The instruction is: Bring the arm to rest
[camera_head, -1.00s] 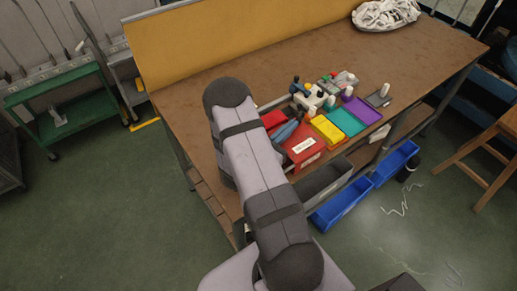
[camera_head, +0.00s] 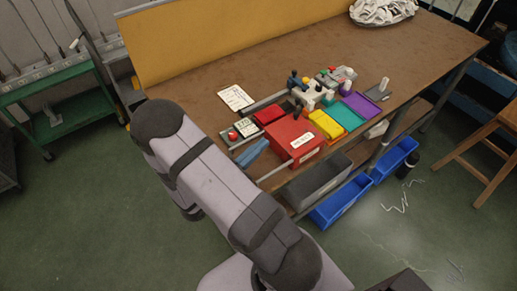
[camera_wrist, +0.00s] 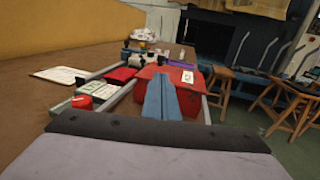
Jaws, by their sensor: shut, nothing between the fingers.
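My gripper (camera_head: 254,150) is at the left front of the bench in the head view, beside a red box (camera_head: 296,138). Its two blue fingers lie together, with nothing between them. In the wrist view the fingers of my gripper (camera_wrist: 162,92) point forward across the red box, which shows behind and on both sides of them. I cannot tell how high the fingers are above the bench. My arm hides part of the bench's left front edge in the head view.
The brown bench (camera_head: 205,75) is bare at the back. Yellow, teal (camera_head: 342,114) and purple (camera_head: 367,103) trays stand right of the red box. A white card (camera_head: 236,97) lies behind the rails. Blue bins (camera_head: 341,205) hang below the front edge. A white heap (camera_head: 383,11) sits far back.

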